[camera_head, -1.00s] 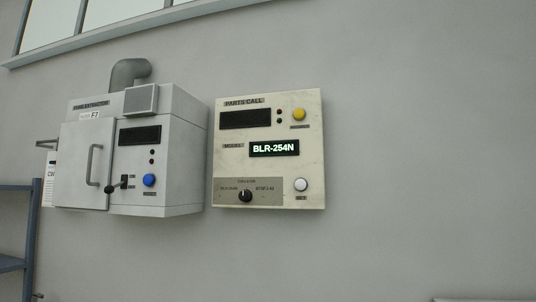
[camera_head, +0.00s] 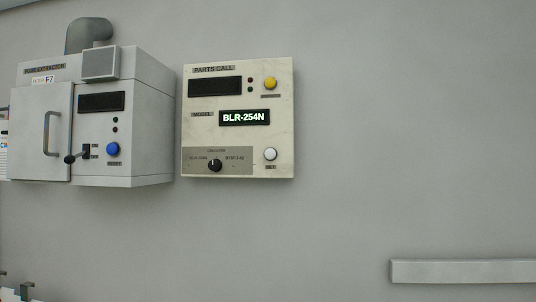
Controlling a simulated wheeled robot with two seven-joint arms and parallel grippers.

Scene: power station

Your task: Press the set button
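The parts call panel (camera_head: 238,118) is a cream box on the wall, left of the middle of the head view. The set button (camera_head: 270,154) is a white round button at its lower right, with a small label below it that looks like SET. A yellow button (camera_head: 270,83) sits at the upper right of the panel. A lit display (camera_head: 245,118) reads BLR-254N, and the display above it is dark. A black selector knob (camera_head: 215,165) sits at the lower left of the panel. Neither of my grippers is in view.
A fume extractor cabinet (camera_head: 95,120) with a door handle, a lever and a blue button (camera_head: 113,149) hangs left of the panel. A pale horizontal bar or ledge (camera_head: 462,271) shows at the lower right. The wall right of the panel is bare.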

